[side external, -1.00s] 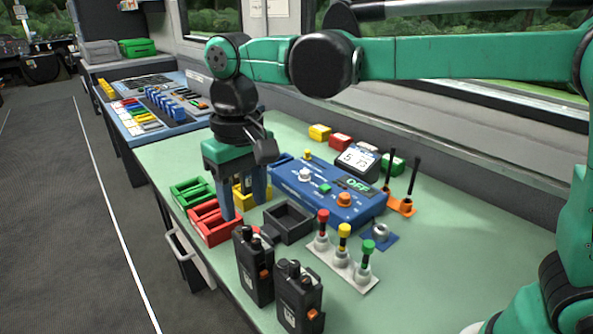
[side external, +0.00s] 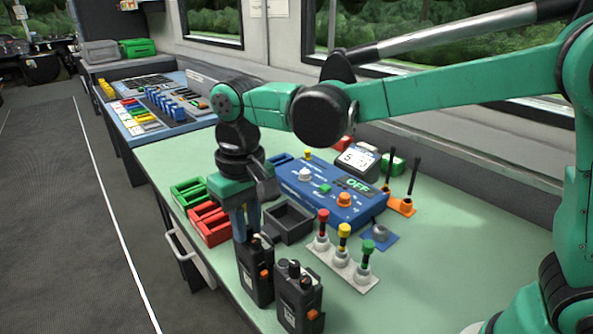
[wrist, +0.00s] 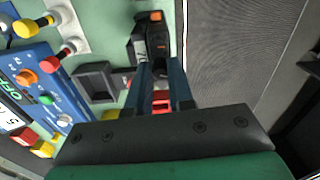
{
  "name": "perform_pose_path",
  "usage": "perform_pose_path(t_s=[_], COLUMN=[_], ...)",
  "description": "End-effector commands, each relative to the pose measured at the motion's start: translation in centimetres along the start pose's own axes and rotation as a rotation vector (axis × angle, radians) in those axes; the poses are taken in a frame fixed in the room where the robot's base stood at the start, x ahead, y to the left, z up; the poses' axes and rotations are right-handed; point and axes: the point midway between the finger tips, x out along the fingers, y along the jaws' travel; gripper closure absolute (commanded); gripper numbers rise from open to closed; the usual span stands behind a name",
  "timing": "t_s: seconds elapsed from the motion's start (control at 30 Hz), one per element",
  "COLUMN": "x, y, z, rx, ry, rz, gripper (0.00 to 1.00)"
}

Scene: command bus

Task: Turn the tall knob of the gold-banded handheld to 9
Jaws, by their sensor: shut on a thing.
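Two black handhelds with orange buttons stand upright side by side at the table's front edge: the left one (side external: 256,275) and the right one (side external: 300,302). No gold band is clear on either, so I cannot tell which is gold-banded. My gripper (side external: 246,236) points down at the top of the left handheld, its blue fingers close together and shut on a knob there. The fingers hide that knob, and I cannot read its setting. The wrist view shows my gripper (wrist: 160,62) with its fingertips at a handheld (wrist: 158,42). Short dark knobs (side external: 293,268) show on the right handheld.
A red bin (side external: 207,229) and a green bin (side external: 186,194) lie left of my gripper. An empty dark tray (side external: 287,225) is just behind. A blue control box (side external: 325,190) and a plate of coloured levers (side external: 345,262) stand to the right.

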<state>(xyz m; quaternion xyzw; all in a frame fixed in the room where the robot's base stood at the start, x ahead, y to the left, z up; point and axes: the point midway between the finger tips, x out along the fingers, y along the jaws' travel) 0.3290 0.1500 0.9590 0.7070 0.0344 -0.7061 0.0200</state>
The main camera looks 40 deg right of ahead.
Motion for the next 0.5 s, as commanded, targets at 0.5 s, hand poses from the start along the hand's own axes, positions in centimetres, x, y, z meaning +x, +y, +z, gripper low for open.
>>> perform_pose_path(t_s=[0.5], x=[0.03], y=[-0.01], z=[0.02], rx=[0.277], ry=[0.003], rz=[0.000], gripper=[1.00])
